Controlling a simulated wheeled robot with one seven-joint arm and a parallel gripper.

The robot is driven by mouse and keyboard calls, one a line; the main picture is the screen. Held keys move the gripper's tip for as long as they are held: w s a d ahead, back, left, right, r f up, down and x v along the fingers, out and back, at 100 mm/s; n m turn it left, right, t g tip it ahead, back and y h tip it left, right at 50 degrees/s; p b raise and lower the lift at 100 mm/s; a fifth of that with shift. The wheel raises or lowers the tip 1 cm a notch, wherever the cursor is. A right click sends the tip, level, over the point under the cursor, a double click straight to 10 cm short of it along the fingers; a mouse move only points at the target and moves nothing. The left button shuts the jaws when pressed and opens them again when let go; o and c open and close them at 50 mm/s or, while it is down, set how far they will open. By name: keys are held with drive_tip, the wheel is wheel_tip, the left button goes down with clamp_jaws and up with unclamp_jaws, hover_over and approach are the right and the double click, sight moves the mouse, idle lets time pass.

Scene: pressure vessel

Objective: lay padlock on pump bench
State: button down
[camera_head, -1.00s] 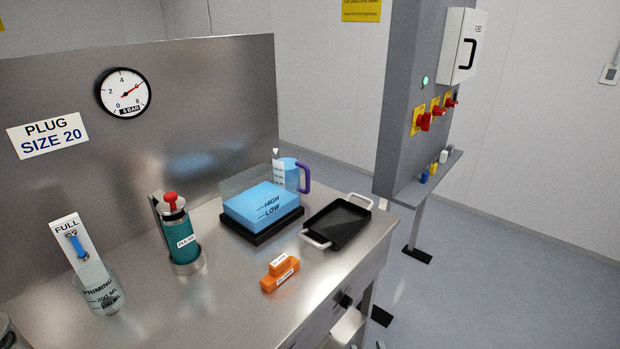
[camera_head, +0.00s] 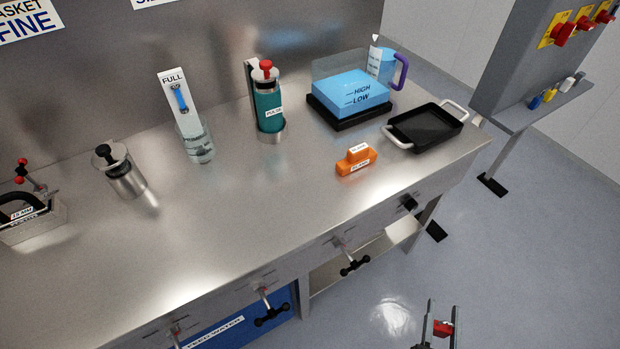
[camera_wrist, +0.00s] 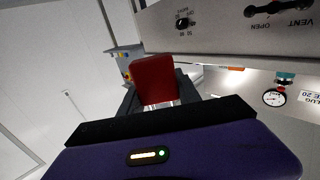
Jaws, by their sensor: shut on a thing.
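The padlock (camera_head: 442,328) is a small red body held between the fingers of my gripper (camera_head: 440,330), low in the head view at the lower right. In the wrist view the padlock (camera_wrist: 157,80) is a red block in front of the purple wrist, with parts of its shackle showing below it. My gripper is shut on it. The pump bench (camera_head: 240,210) is a long steel bench top across the head view. My gripper is in front of the bench, over the floor, apart from it.
On the bench stand a steel canister (camera_head: 122,172), a clear beaker (camera_head: 196,143), a teal pump bottle (camera_head: 268,105), orange blocks (camera_head: 356,162), a blue block (camera_head: 350,92) and a black tray (camera_head: 428,127). The front middle of the top is clear. Valve handles (camera_head: 270,308) project from the front.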

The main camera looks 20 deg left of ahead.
drive_tip(key=w+a+r+n+g+y, duration=0.1)
drive_tip(key=w+a+r+n+y, duration=0.2)
drive_tip(key=a+r, duration=0.75)
drive_tip(key=w+a+r+n+y, duration=0.2)
drive_tip(key=w+a+r+y, duration=0.35)
drive_tip(key=a, duration=0.75)
drive_tip(key=s+a+r+n+g+y, duration=0.2)
drive_tip(key=s+a+r, duration=0.3)
drive_tip(key=a+r, duration=0.3)
drive_tip(key=s+a+r+n+g+y, duration=0.3)
drive_tip(key=s+a+r, duration=0.3)
drive_tip(key=a, duration=0.6)
wheel_tip(320, 180, up, 2)
drive_tip(key=shift+s+a+r, duration=0.25)
drive_tip(key=shift+a, duration=0.05)
